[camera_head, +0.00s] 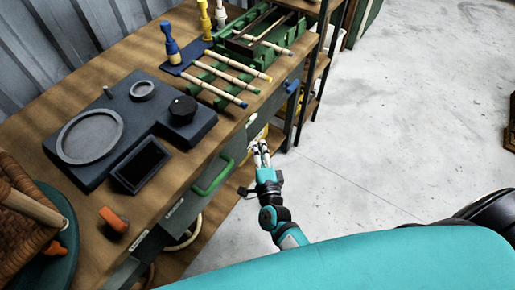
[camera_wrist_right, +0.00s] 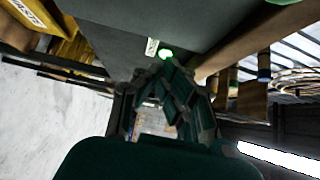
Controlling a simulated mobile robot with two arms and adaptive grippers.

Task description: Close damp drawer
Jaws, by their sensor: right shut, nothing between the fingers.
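The workbench front carries dark drawer fronts. One drawer front (camera_head: 236,147) has a green handle (camera_head: 213,177) in the head view, and a blue handle (camera_head: 292,86) sits farther along. The small labels are too small to read, so I cannot tell surely which is the damp drawer or how far it stands out. My right gripper (camera_head: 262,150) is shut and empty, beside the bench front, to the right of the green handle. In the wrist view the right gripper (camera_wrist_right: 172,95) is below a dark grey panel (camera_wrist_right: 120,25) with a small white label (camera_wrist_right: 152,46). My left gripper is not in view.
The bench top holds a dark tool block (camera_head: 125,130), a green rack (camera_head: 255,45) with rods, an orange object (camera_head: 113,219) and a woven piece (camera_head: 22,215). Shelves (camera_head: 318,75) stand past the bench. The concrete floor (camera_head: 410,110) to the right is mostly clear.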

